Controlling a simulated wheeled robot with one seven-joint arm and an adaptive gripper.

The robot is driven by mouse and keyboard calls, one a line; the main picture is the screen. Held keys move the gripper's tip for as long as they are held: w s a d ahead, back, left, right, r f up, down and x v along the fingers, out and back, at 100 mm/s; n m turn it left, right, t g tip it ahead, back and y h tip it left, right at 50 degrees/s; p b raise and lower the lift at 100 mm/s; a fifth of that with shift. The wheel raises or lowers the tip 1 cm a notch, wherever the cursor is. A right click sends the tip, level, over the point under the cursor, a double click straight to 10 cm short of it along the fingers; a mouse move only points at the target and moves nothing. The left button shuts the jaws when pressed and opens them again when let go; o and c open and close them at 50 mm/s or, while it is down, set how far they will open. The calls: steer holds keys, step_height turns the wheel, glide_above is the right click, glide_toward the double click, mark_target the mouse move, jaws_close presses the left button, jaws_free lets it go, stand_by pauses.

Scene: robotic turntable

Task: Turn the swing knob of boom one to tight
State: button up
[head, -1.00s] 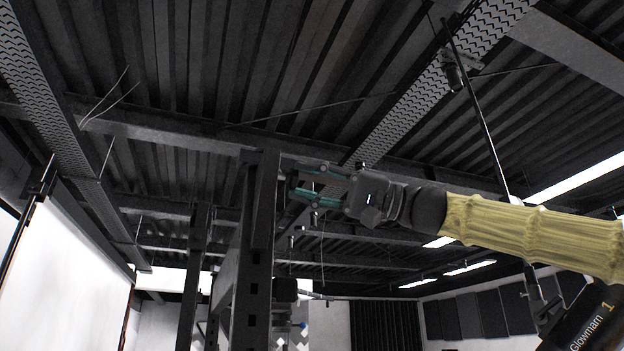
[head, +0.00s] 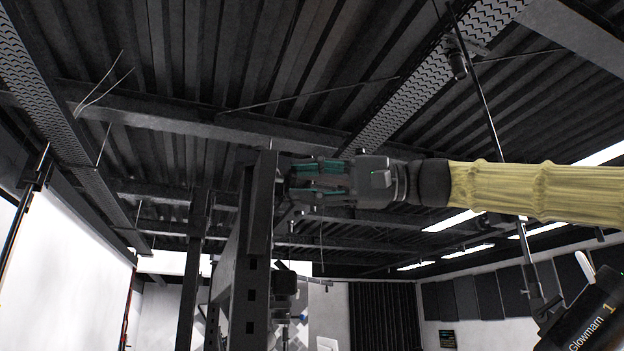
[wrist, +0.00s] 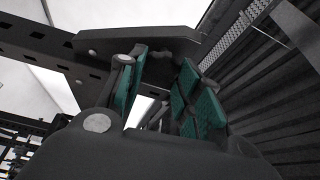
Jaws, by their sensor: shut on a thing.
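My gripper (head: 296,180) reaches left to the upper end of a dark perforated post (head: 252,275). Its teal-padded fingers are shut on a small part at the post's right side, which I take to be the swing knob. The knob is mostly hidden by the fingers. In the wrist view my gripper (wrist: 160,88) has its pads on both sides of a narrow gap, with small grey parts low in it. A dark rounded plate (wrist: 135,42) on the perforated beam (wrist: 45,48) lies just beyond the fingertips. No tight marking is readable.
A second dark upright (head: 193,270) stands left of the post. A thin dark pole (head: 487,115) hangs at the right, behind my forearm. A white panel (head: 70,270) is at the left. Dark ceiling beams (head: 190,125) run overhead.

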steer(key=shift+s+a, duration=0.1)
stand_by(0.3)
steer(key=o, duration=0.8)
steer(key=shift+o, duration=1.1)
steer(key=shift+a, duration=0.25)
steer(key=s+d, duration=0.1)
steer(key=d, duration=1)
steer(key=shift+d, duration=0.3)
steer(key=shift+f, duration=0.15)
